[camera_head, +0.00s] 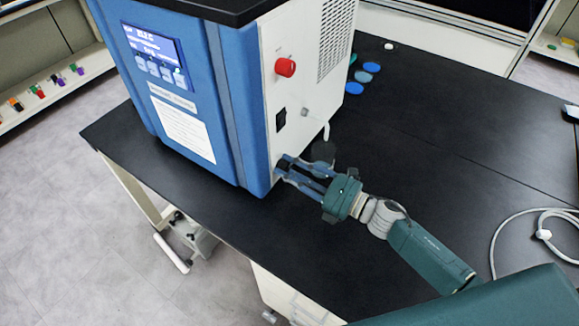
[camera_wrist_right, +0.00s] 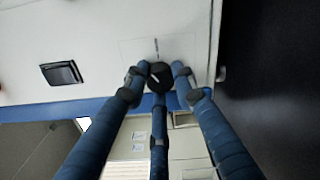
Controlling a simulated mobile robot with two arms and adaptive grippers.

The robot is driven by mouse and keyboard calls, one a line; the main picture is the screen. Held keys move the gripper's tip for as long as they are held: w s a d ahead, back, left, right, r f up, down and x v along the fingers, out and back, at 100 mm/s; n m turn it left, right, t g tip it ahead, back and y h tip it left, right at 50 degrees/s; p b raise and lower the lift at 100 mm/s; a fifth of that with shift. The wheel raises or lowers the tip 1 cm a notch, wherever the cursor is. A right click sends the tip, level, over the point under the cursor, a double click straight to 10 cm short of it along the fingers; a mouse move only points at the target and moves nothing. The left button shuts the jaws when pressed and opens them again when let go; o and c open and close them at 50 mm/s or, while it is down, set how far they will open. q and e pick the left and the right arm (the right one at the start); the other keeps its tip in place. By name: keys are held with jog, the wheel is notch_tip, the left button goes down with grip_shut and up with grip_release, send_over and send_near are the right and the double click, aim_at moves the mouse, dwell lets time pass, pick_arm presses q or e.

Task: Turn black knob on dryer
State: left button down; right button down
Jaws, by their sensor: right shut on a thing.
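The freeze dryer (camera_head: 291,104) is a blue and white box on the black bench, with a lit display on its front. My right gripper (camera_head: 284,168) reaches its white side panel near the lower front edge. In the right wrist view my blue gripper fingers (camera_wrist_right: 160,75) are shut around the black knob (camera_wrist_right: 160,77). In the head view the fingers hide most of the knob. My left gripper is not in view.
A red knob (camera_head: 285,67) and a black switch (camera_head: 281,119) sit higher on the side panel, with a white spout (camera_head: 326,130) beside them. Blue and teal caps (camera_head: 355,88) lie behind the dryer. A pale cable (camera_head: 496,238) lies at right. The bench's middle is clear.

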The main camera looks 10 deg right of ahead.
jog(key=m+p, duration=0.1)
jog(key=m, duration=0.4)
jog(key=shift+s+f+m, duration=0.1)
jog(key=shift+f+m, duration=0.05)
jog(key=shift+m, duration=0.25)
dwell(0.4)
jog(key=c, duration=1.4)
grip_release()
jog(key=v, duration=1.2)
